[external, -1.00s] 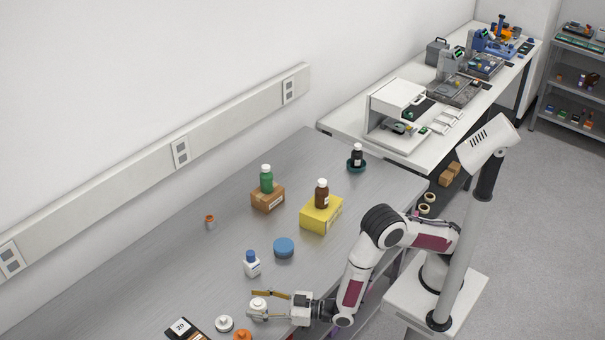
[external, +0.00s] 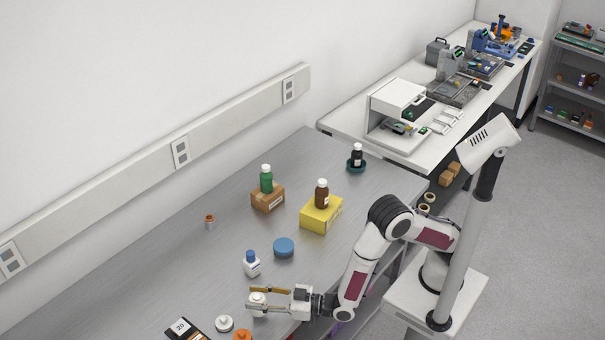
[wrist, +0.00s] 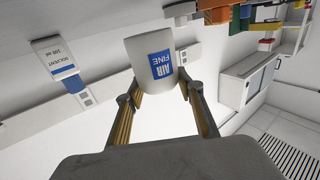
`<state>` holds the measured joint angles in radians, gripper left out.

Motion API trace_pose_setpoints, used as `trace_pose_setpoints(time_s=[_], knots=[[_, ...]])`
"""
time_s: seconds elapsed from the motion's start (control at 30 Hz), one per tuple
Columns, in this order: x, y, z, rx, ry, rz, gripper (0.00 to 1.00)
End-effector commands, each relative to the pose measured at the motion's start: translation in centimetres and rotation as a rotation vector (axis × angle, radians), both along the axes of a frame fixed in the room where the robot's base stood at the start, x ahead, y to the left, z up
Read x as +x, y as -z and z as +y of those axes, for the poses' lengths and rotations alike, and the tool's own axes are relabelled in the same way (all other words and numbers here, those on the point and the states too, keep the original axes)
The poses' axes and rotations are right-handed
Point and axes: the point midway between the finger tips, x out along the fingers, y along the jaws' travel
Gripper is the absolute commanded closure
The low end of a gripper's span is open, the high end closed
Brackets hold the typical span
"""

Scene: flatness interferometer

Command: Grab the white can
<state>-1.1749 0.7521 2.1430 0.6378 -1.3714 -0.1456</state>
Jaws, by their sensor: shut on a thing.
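The white can (external: 257,298) is near the front edge of the grey table in the external view. In the wrist view the white can (wrist: 148,58) shows a blue label reading "AIR FINE" and sits between the two finger ends. My gripper (external: 254,300) reaches in from the right and is shut on the can, one finger on each side. The fingers cover part of the can in the external view. I cannot tell whether the can touches the table.
A white bottle with a blue cap (external: 252,264) and a blue round lid (external: 284,247) stand behind the can. A white round piece (external: 224,323) and an orange one (external: 242,335) lie close in front. A yellow box (external: 321,214) bears a brown bottle.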

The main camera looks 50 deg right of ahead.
Motion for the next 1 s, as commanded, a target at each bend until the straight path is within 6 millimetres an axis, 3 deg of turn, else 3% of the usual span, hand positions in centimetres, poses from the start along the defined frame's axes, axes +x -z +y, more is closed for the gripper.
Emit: trace_pose_setpoints(time_s=[0.5,1.0], knots=[[0.0,-5.8,0.0,0.002,0.000,-0.001,0.86],[0.0,-7.0,0.0,0.001,0.000,-0.001,0.86]])
